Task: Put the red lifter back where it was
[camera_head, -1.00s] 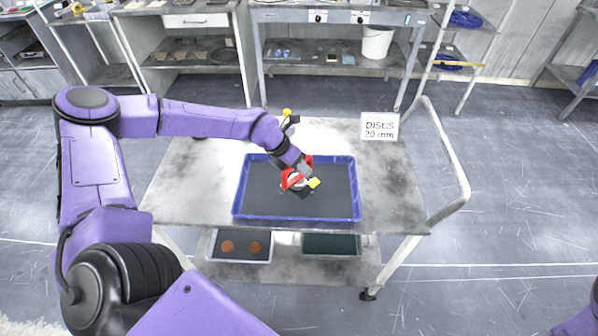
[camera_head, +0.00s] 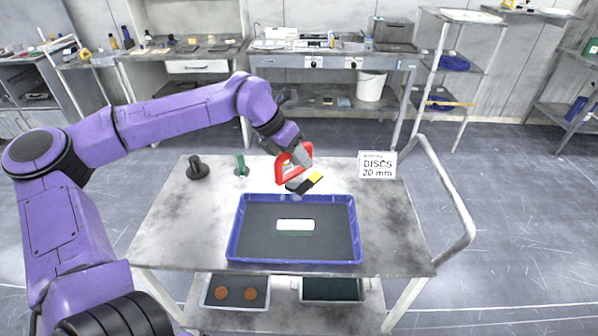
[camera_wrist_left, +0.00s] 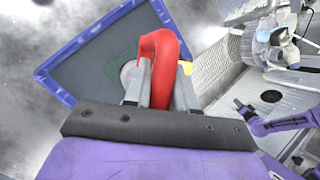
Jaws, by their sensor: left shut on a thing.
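My left gripper (camera_head: 300,157) is shut on the red lifter (camera_head: 284,168), above the cart near the tray's far edge. In the left wrist view the red lifter (camera_wrist_left: 163,60) shows as a curved handle between the two grey fingers. A dark and yellow piece (camera_head: 305,184) shows just below it; I cannot tell whether it is part of the lifter. The blue tray (camera_head: 237,240) lies on the cart with a dark lining. A pale piece (camera_head: 295,225) lies near its middle, with green beside it. My right gripper is not in view.
A black knobbed object (camera_head: 198,168) and a green object (camera_head: 241,165) stand on the cart's far left. A "DISCS 20 mm" sign (camera_head: 377,165) stands at the far right. The cart's lower shelf holds a tray with two brown discs (camera_head: 236,293). The tabletop right of the tray is clear.

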